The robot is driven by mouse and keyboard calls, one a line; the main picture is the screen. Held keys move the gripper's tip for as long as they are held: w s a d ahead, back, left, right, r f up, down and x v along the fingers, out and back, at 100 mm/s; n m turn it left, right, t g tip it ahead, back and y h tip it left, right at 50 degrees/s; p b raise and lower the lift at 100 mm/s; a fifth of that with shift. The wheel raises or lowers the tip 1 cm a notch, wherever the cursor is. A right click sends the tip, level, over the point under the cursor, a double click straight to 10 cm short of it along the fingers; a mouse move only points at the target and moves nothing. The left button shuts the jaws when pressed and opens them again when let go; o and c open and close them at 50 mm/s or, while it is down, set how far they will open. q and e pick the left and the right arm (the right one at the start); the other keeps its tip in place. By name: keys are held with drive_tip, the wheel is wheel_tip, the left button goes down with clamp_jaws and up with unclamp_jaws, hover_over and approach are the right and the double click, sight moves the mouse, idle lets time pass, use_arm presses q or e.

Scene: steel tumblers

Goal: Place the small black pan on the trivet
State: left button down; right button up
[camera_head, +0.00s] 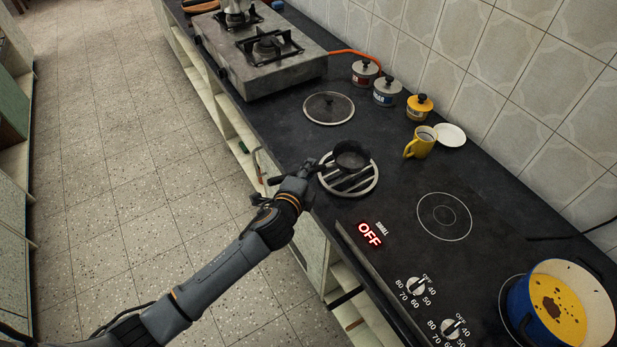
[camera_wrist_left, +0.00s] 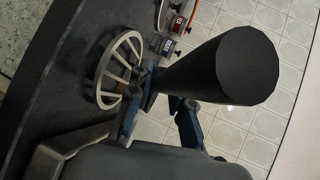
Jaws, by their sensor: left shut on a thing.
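The small black pan (camera_head: 352,157) shows in the head view over the far part of the trivet (camera_head: 372,185), a round pale ring with slats. I cannot tell whether the pan touches the trivet. My left gripper (camera_head: 302,175) is shut on the pan's handle, at the counter's front edge. In the left wrist view the dark handle (camera_wrist_left: 215,75) fills the middle between the blue finger links, and the trivet (camera_wrist_left: 104,75) shows to its left. The pan's bowl is mostly hidden there. My right gripper is not in view.
A yellow mug (camera_head: 420,143) and white saucer (camera_head: 450,135) stand right of the trivet. A lid (camera_head: 329,108) lies behind it. Lidded pots line the wall. An induction hob (camera_head: 400,215) reading OFF and a blue pot (camera_head: 513,312) are nearer. A gas stove (camera_head: 240,75) stands farther off.

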use_arm(q)
drive_tip(key=shift+w+f, duration=0.45)
drive_tip(key=shift+f, duration=1.55)
drive_tip(key=shift+f, duration=0.15)
drive_tip(key=c, duration=1.2)
unclamp_jaws()
